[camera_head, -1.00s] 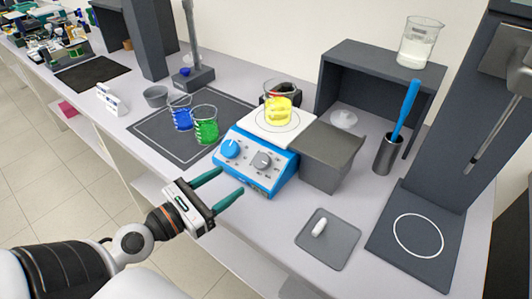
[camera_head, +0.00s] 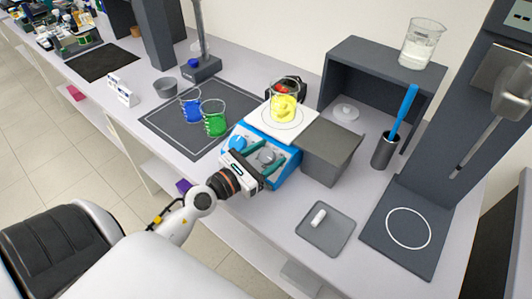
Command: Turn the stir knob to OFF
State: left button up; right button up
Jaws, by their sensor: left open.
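The blue and white hotplate stirrer (camera_head: 288,181) stands on the bench with a beaker of yellow liquid (camera_head: 284,106) on its white top plate (camera_head: 262,121). A blue knob (camera_head: 237,143) is at the left of its front panel and a grey knob (camera_head: 266,157) at the right. My left gripper (camera_head: 256,155) is open in front of the panel, with its green fingers pointing at it and one on either side of the grey knob. I cannot tell whether they touch the knob. The gripper body hides much of the panel and its labels. My right gripper is not in view.
Beakers of blue (camera_head: 191,108) and green liquid (camera_head: 214,124) stand on a dark mat (camera_head: 168,130) to the left. A grey box (camera_head: 327,153) stands close right of the stirrer. A small tray (camera_head: 325,238) with a white stir bar (camera_head: 318,218) lies front right.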

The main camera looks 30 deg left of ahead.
pick_arm(q)
jog(key=shift+c, duration=0.5)
jog(key=c, duration=0.9)
jog(key=shift+r+p, duration=0.1)
jog(key=shift+p, duration=0.25)
jog(key=n+y+p, duration=0.6)
jog(key=n+p, duration=0.1)
jog(key=shift+r+y, duration=0.15)
jog(key=shift+y, duration=0.15)
jog(key=n+y+p, duration=0.2)
jog(key=n, duration=0.1)
jog(key=shift+y, duration=0.3)
jog(key=shift+f+n+g+y+p, duration=0.2)
jog(key=shift+n+g+y+p, duration=0.5)
jog(key=shift+n, duration=0.3)
jog(key=shift+y, duration=0.3)
jog(key=o, duration=1)
